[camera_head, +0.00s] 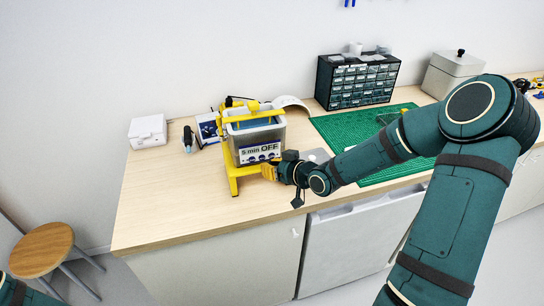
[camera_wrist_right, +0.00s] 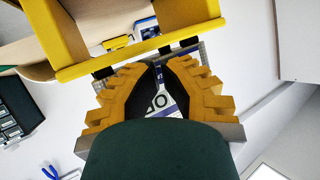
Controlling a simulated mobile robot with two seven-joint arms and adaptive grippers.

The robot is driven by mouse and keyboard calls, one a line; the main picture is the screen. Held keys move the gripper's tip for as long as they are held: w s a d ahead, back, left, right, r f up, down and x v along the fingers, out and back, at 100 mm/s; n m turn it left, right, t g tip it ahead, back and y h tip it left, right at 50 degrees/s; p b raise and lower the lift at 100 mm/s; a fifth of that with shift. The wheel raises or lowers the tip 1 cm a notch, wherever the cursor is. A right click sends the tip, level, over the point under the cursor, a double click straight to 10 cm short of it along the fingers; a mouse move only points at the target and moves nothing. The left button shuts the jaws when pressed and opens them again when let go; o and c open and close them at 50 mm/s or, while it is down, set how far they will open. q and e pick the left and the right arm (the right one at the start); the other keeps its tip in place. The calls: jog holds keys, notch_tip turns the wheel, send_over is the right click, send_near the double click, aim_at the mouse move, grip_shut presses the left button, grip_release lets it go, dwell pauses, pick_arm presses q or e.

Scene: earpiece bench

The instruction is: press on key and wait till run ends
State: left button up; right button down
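The ultrasonic cleaner (camera_head: 256,133) is a grey tank with blue inside, held in a yellow stand (camera_head: 233,178) on the bench. Its front panel (camera_head: 260,153) reads "5 min OFF". My right gripper (camera_head: 268,172) is just in front of the panel's lower right part and hides part of it; I cannot tell whether it touches. In the right wrist view the yellow fingers (camera_wrist_right: 160,66) curve together with tips close, with nothing held, and part of the panel (camera_wrist_right: 160,102) shows between them. The on key itself cannot be made out. My left gripper is out of view.
A white box (camera_head: 148,132) and small tools lie left of the cleaner. A green cutting mat (camera_head: 345,128) lies to the right, with a dark drawer cabinet (camera_head: 357,82) behind it. A wooden stool (camera_head: 42,248) stands on the floor. The bench front left is clear.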

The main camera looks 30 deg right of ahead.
jog(key=shift+w, duration=0.15)
jog(key=shift+w+d, duration=0.1)
jog(key=shift+w, duration=0.15)
jog(key=shift+w+d, duration=0.1)
jog(key=shift+w, duration=0.3)
dwell(0.6)
jog(key=shift+s, duration=0.1)
jog(key=shift+s+a, duration=0.2)
jog(key=shift+s, duration=0.5)
jog(key=shift+s+a+p, duration=0.15)
jog(key=shift+s+a, duration=0.05)
jog(key=shift+s, duration=0.6)
jog(key=shift+s+a+p, duration=0.15)
jog(key=shift+s+a, duration=0.05)
jog(key=shift+s, duration=0.65)
jog(key=shift+s+a+p, duration=0.15)
jog(key=shift+s+a, duration=0.05)
jog(key=shift+s, duration=0.6)
